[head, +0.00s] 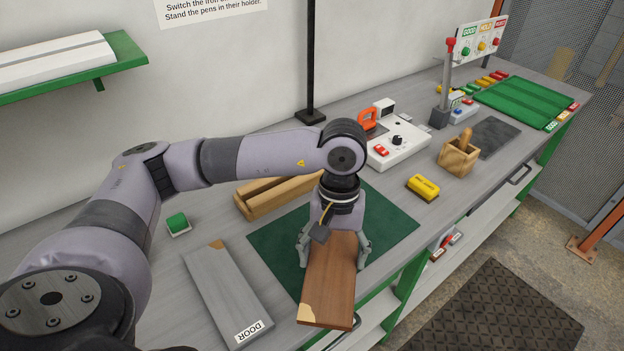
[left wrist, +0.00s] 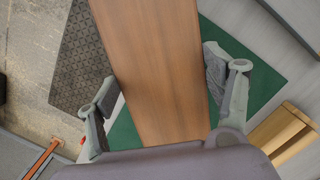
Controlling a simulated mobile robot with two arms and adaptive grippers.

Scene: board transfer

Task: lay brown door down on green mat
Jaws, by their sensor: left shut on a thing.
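The brown door (head: 329,283) is a flat wooden board with a pale patch at its near left corner. My left gripper (head: 333,254) is shut on its two long edges. The door is over the front part of the green mat (head: 390,217), and its near end reaches past the mat and the bench's front edge. I cannot tell whether it touches the mat. In the left wrist view the door (left wrist: 152,65) runs between the fingers of my left gripper (left wrist: 160,95), with the green mat (left wrist: 262,85) beneath. My right gripper is not in view.
A grey board marked DOOR (head: 225,290) lies left of the mat. A wooden trough (head: 262,201) stands behind the mat. A yellow block (head: 423,187), a white control box (head: 400,147) and a wooden holder (head: 458,160) stand to the right.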

